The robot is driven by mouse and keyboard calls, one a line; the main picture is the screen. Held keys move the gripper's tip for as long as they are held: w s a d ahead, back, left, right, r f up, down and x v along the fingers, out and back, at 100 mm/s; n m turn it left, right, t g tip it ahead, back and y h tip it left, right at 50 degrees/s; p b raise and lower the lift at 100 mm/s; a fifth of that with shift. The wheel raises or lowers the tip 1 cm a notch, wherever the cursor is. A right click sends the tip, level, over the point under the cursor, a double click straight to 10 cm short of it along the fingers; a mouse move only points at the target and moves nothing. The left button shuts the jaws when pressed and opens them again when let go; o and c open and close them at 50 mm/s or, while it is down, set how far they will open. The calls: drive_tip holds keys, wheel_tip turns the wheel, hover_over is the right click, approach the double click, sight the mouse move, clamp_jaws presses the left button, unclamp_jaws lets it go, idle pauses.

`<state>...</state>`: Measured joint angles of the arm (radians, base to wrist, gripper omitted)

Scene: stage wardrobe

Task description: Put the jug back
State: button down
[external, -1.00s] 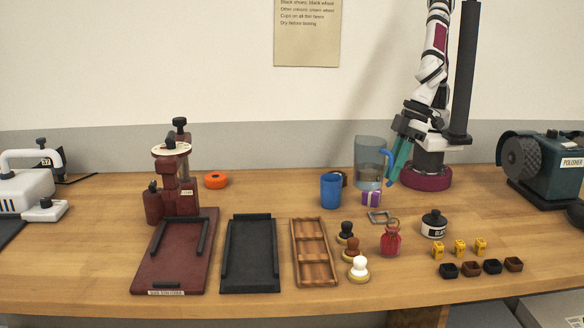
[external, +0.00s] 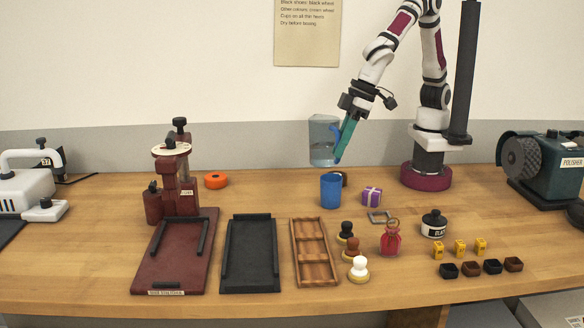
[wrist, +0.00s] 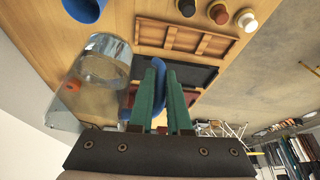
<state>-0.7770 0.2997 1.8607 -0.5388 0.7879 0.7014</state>
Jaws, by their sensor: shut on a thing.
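The jug (external: 322,143) is clear with a blue handle and some water in it. It hangs in the air, roughly upright, above and behind the blue cup (external: 331,191). My gripper (external: 344,143) is shut on the jug's blue handle from the right side. In the wrist view the jug (wrist: 97,75) lies left of the green fingers of my gripper (wrist: 160,85), with the handle between them. The blue cup also shows at the top left of the wrist view (wrist: 84,8).
A dark round thing stands partly hidden behind the blue cup. A purple box (external: 371,197) and a metal buckle (external: 381,217) lie to its right. An orange ring (external: 215,180) and the dark red stand (external: 179,185) are to the left. Bare table lies between the ring and the cup.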

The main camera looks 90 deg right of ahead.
drive_tip(key=w+d+m+h, duration=0.1)
drive_tip(key=w+d+m, duration=0.1)
drive_tip(key=w+d, duration=0.65)
drive_tip(key=w+d+m, duration=0.1)
drive_tip(key=w+d, duration=0.5)
drive_tip(key=d, duration=0.6)
drive_tip(key=f, duration=1.5)
drive_tip(key=shift+w+a, duration=0.2)
drive_tip(key=shift+a, duration=0.05)
drive_tip(key=shift+f, duration=0.1)
drive_tip(key=c, duration=0.9)
unclamp_jaws()
drive_tip(key=shift+f, duration=0.1)
drive_tip(key=shift+o, duration=0.2)
